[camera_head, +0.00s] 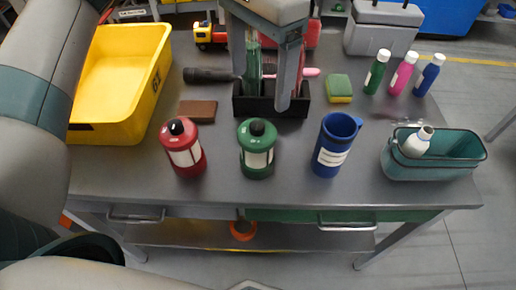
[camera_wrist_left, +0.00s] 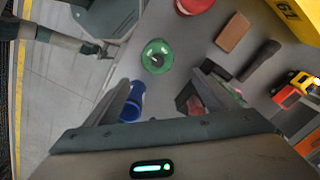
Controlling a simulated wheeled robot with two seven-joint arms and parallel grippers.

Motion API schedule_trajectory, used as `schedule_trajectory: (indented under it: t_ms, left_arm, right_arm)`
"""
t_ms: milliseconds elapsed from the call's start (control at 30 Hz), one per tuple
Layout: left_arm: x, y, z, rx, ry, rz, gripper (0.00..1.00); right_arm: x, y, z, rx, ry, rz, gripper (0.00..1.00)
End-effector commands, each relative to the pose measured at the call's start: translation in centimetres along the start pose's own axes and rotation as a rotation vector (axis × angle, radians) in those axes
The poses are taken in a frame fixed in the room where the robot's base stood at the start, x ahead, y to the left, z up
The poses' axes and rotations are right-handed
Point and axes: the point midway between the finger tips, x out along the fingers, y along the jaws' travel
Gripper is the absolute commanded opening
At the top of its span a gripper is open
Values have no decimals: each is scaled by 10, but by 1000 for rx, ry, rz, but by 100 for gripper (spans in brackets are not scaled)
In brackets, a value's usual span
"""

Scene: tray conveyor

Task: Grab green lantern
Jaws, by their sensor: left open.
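The green lantern (camera_head: 257,150) has a black top knob and a pale label. It stands upright on the grey table between a red lantern (camera_head: 184,148) and a blue mug (camera_head: 335,145). My left gripper (camera_head: 269,98) reaches in from above, fingers pointing down, over the black caddy behind the lantern. Its fingers are apart with nothing held. In the left wrist view the green lantern (camera_wrist_left: 156,56) shows from above, beyond the fingertips and apart from them.
A yellow bin (camera_head: 107,128) stands at left. The black caddy (camera_head: 246,107) holds upright items behind the lantern. A brown block (camera_head: 198,111), a sponge (camera_head: 340,89) and several bottles lie farther back. A teal basket (camera_head: 453,164) is at right. The front strip is clear.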

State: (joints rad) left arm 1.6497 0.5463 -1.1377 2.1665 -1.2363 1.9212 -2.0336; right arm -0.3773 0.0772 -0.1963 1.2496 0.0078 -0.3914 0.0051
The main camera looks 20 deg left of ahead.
Motion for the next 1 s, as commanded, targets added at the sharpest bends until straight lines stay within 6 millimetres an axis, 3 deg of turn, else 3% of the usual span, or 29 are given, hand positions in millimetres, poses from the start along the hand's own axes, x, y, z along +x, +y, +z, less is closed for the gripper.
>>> schedule_trajectory:
  t_ms: [267,433,1000]
  left_arm:
    - [1,1,0,-1,-1,4,79]
    - [13,1,0,-2,-3,4,79]
    - [106,2,1,-2,-3,6,79]
  right_arm:
    - [0,0,0,0,1,0,75]
    - [-2,-2,-3,-1,15,-2,75]
    - [-11,-19,-27,-11,153,-23,75]
